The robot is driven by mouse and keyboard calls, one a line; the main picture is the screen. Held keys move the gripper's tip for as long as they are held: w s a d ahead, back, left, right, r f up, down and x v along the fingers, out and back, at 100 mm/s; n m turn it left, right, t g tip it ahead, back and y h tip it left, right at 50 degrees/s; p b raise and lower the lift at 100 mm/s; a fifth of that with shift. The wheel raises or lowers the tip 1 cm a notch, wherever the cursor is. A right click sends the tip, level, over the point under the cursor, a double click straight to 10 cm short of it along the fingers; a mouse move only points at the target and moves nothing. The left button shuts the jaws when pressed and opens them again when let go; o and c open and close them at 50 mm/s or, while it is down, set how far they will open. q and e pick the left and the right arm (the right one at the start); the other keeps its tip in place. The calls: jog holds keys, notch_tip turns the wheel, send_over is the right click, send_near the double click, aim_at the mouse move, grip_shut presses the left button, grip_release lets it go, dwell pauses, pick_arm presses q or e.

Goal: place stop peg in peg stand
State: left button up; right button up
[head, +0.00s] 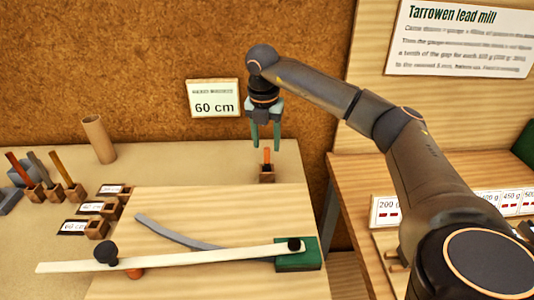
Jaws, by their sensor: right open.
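A small orange peg (267,156) with a dark lower part stands upright in a small wooden block (267,175), which looks like the peg stand, behind the pale board. My right gripper (266,143) points down just above it, its two green fingers apart on either side of the peg's top. The fingers look open and I see no contact with the peg. My left gripper is not in view.
A pale strip (180,257) with black knobs lies across the board (235,207), its right end on a green block (310,258). A grey curved strip (180,235) lies behind it. Several wooden blocks with coloured sticks (55,190) and a cardboard tube (99,140) stand left.

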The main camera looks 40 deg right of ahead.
jog(key=r, duration=0.5)
jog(key=shift+s+a+r, duration=0.2)
jog(key=shift+a+r, duration=0.15)
jog(key=shift+r, duration=0.05)
